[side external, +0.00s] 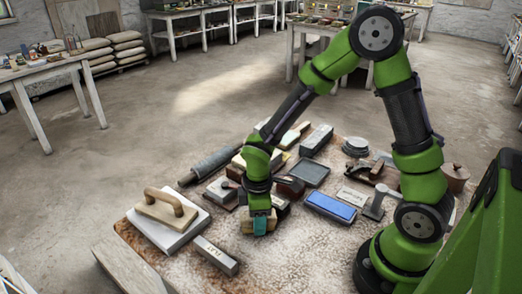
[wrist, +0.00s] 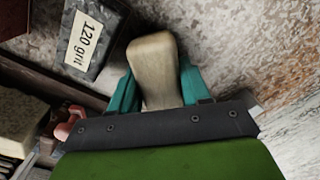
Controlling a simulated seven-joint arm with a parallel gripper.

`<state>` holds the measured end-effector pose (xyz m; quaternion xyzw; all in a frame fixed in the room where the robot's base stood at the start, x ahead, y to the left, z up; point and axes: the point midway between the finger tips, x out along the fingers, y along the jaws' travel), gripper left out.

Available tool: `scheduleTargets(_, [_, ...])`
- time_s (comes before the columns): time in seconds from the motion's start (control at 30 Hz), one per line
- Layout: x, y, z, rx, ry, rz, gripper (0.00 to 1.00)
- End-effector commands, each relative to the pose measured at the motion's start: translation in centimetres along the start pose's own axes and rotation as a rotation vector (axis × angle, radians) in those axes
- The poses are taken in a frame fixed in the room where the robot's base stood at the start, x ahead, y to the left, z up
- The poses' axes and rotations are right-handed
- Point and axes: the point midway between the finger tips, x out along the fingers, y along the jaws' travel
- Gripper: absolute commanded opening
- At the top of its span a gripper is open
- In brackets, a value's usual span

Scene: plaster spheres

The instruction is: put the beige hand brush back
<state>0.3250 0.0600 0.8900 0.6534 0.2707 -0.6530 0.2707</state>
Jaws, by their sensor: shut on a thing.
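My gripper (side external: 260,224) points down low over the near middle of the worktable (side external: 300,262). Its teal fingers are shut on the beige hand brush (side external: 246,226). In the wrist view, the brush (wrist: 154,70) shows as a rounded beige block between the two teal fingers (wrist: 155,92). The gripper body hides its lower part there. From these views I cannot tell whether the brush touches the table.
A grey block labelled "120 grit" (wrist: 88,38) lies close beside my gripper. A wooden float (side external: 166,209) rests on a pale slab at left. A blue-topped stone (side external: 331,207) lies at right.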

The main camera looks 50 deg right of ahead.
Motion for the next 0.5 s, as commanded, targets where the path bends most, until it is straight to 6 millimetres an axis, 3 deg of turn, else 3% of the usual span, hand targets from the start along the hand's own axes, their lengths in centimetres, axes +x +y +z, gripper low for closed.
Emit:
scheduleTargets(0.07, [0.23, -0.01, 0.0, 0.0, -0.001, 0.0, 0.22])
scheduleTargets(0.1, [0.31, 0.0, -0.01, 0.0, 0.0, 0.0, 0.48])
scheduleTargets(0.27, [0.26, 0.01, -0.01, 0.0, 0.0, 0.0, 0.72])
scheduleTargets(0.5, [0.24, 0.01, 0.0, 0.0, 0.0, 0.0, 0.72])
